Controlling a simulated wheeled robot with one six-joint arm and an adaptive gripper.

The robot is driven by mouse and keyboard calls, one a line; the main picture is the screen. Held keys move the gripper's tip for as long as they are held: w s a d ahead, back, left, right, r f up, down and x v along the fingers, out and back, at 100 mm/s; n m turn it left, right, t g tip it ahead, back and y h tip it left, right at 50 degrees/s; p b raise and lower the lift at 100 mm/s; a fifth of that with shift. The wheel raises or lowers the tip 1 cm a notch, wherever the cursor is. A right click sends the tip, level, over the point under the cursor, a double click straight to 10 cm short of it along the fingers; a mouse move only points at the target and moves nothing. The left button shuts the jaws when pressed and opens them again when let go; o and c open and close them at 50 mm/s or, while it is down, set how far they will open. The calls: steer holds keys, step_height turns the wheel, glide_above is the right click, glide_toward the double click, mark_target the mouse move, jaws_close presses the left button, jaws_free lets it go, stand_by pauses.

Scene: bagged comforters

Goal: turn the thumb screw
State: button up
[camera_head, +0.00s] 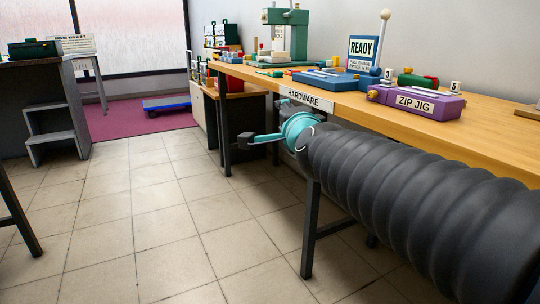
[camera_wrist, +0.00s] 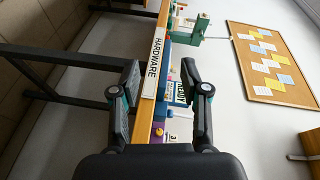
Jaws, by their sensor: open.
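I cannot make out the thumb screw for certain in either view. A purple block labelled ZIP JIG (camera_head: 415,101) sits near the front edge of the wooden bench (camera_head: 345,103). A blue fixture (camera_head: 335,81) with an upright white-knobbed lever (camera_head: 381,40) stands left of it. My gripper (camera_head: 243,139) reaches out in front of the bench, near the HARDWARE label (camera_head: 306,98). In the wrist view my gripper (camera_wrist: 160,72) is open and empty, its fingers apart. The bench edge and the HARDWARE label (camera_wrist: 155,57) show between and beyond them, turned sideways.
A READY sign (camera_head: 363,52) and a green press (camera_head: 287,36) stand on the bench. Dark bench legs (camera_head: 309,232) stand below my arm. Tiled floor (camera_head: 140,220) is clear at the left. Grey steps (camera_head: 55,130) are at the far left. A corkboard (camera_wrist: 272,62) hangs on the wall.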

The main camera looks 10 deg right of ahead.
steer(key=s+f+n+g+y, duration=0.1)
steer(key=s+f+n+g, duration=0.1)
steer(key=s+f+n, duration=0.3)
steer(key=shift+a+f+g, duration=0.4)
steer(key=shift+a+f, duration=0.05)
steer(key=shift+f, duration=0.15)
